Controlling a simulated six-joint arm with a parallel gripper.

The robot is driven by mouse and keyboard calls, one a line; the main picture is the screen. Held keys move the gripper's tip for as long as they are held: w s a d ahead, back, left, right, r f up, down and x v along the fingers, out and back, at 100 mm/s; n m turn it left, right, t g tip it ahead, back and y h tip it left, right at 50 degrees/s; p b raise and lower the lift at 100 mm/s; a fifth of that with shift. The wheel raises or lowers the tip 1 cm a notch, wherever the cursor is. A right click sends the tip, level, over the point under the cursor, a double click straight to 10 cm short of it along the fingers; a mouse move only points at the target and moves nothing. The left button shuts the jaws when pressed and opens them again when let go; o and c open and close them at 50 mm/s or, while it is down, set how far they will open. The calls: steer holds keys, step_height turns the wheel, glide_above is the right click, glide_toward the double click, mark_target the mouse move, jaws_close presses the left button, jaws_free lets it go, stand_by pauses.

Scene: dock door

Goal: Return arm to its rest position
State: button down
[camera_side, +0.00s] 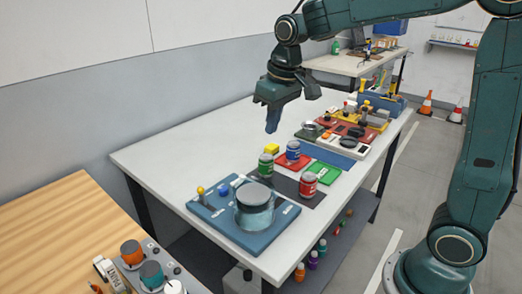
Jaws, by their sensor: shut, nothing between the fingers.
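My green arm reaches across the top of the picture from the right. Below and in front of the gripper stand a green jar (265,166), a blue-labelled jar (293,151) and a red jar (308,185). The gripper looks clear of them, though its exact height is hard to tell.
A blue board (215,226) holds a grey-blue round pot (254,210) at the near end. Boards with tools and a blue toolbox (380,104) fill the far end. A wooden bench (60,235) is at lower left. Orange cones (426,105) stand on the floor.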

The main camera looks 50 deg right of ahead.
steer(key=s+t, duration=0.3)
steer(key=s, duration=1.9)
steer(key=shift+a, duration=0.4)
steer(key=shift+s+r, duration=0.1)
